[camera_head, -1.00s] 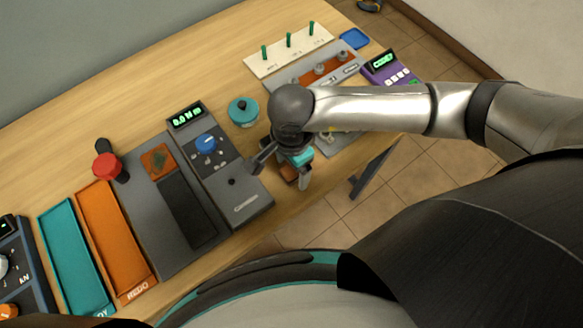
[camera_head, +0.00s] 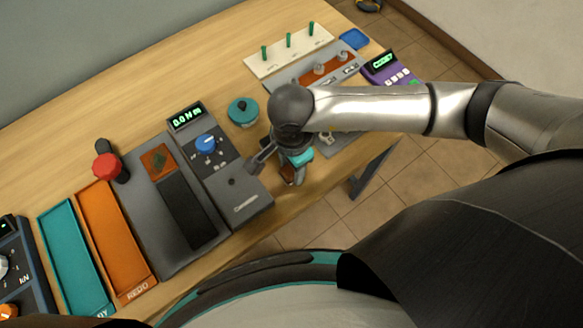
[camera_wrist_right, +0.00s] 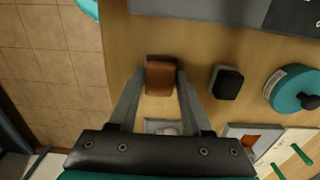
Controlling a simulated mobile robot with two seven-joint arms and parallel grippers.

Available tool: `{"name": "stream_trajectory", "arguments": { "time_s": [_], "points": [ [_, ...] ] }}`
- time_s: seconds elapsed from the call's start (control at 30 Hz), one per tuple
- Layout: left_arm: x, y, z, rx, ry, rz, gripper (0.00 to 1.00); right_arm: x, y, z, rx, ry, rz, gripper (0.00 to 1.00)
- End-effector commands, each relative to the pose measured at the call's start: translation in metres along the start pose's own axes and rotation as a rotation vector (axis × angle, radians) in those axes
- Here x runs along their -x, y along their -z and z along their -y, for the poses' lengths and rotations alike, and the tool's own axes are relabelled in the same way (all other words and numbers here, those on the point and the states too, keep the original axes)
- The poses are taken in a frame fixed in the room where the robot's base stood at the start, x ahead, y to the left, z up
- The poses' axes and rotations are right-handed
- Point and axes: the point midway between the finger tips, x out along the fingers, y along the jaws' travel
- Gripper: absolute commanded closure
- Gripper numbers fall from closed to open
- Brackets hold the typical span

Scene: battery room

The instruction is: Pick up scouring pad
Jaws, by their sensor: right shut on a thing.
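A brown block that looks like the scouring pad (camera_wrist_right: 160,76) sits between the fingertips of my right gripper in the right wrist view, near the table edge. In the head view it shows only in part (camera_head: 289,173), with my wrist covering much of it. My right gripper (camera_head: 291,170) is shut on it, one finger on each side; the fingers also show in the right wrist view (camera_wrist_right: 160,84). I cannot tell whether the pad touches the table. My left gripper is not in view.
A teal round pot (camera_head: 243,111) and a grey device with a blue knob (camera_head: 206,143) stand beside the gripper. A red knob (camera_head: 105,166), an orange tray (camera_head: 117,240) and a teal tray (camera_head: 75,258) are at the left. The pegged board (camera_head: 289,52) stands at the back.

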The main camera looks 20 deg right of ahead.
Motion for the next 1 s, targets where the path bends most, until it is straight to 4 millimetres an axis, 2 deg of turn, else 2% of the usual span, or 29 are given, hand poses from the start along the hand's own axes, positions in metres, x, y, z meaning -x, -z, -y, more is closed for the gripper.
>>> {"name": "stream_trajectory", "arguments": {
  "time_s": [0.27, 0.47, 0.57, 0.8, 1.0],
  "points": [
    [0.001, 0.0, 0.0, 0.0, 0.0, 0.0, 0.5, 0.004, 0.0, 0.001, 0.0, 0.002, 0.0, 1.0],
    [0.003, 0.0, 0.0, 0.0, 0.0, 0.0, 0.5, 0.027, 0.0, 0.001, 0.002, 0.005, 0.002, 1.0],
    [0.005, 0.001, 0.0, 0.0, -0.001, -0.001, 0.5, 0.048, 0.0, 0.002, 0.001, 0.006, 0.001, 1.0],
    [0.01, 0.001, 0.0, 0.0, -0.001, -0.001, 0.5, 0.119, 0.0, 0.002, 0.003, 0.009, 0.0, 1.0],
    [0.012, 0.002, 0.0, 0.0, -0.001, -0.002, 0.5, 0.167, 0.0, 0.001, 0.001, 0.006, 0.0, 1.0]
  ]
}}
